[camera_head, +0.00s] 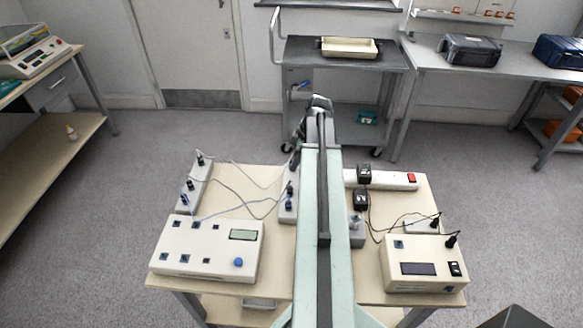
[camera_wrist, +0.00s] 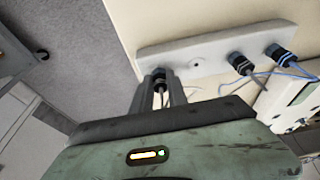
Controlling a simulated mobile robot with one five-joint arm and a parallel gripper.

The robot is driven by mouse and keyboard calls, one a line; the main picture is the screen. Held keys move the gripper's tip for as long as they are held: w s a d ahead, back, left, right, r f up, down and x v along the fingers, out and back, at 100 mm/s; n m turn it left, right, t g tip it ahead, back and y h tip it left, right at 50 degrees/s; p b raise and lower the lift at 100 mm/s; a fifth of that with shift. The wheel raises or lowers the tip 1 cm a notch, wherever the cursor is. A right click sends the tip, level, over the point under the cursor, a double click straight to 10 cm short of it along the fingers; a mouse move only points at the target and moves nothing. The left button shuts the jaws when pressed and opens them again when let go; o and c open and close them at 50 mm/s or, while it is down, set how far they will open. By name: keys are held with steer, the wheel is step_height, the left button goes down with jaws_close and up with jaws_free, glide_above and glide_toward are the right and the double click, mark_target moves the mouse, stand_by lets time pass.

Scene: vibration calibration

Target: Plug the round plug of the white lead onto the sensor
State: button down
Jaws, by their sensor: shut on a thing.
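My gripper shows in the wrist view (camera_wrist: 160,92), its two fingers shut on a round dark plug (camera_wrist: 159,84). The plug is at the left end of a pale grey strip; I cannot tell whether it is seated in it. In the head view my arm covers the middle of the table, and the fingertips cannot be made out. A white lead (camera_head: 262,182) runs across the table toward the middle strip (camera_head: 287,217). A grey block with a small round piece on top (camera_head: 356,222), perhaps the sensor, stands just right of my arm.
The pale strip (camera_wrist: 218,54) has a bare hole and two other plugs (camera_wrist: 240,64). Another strip (camera_head: 193,190) with plugs stands at the left. A white meter box (camera_head: 215,262), a second box (camera_head: 425,255) and a power strip (camera_head: 392,180) crowd the table. Loose leads cross it.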

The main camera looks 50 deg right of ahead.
steer(key=shift+r, duration=0.3)
step_height(320, 180, up, 4)
steer(key=p, duration=0.4)
steer(key=shift+f, duration=0.25)
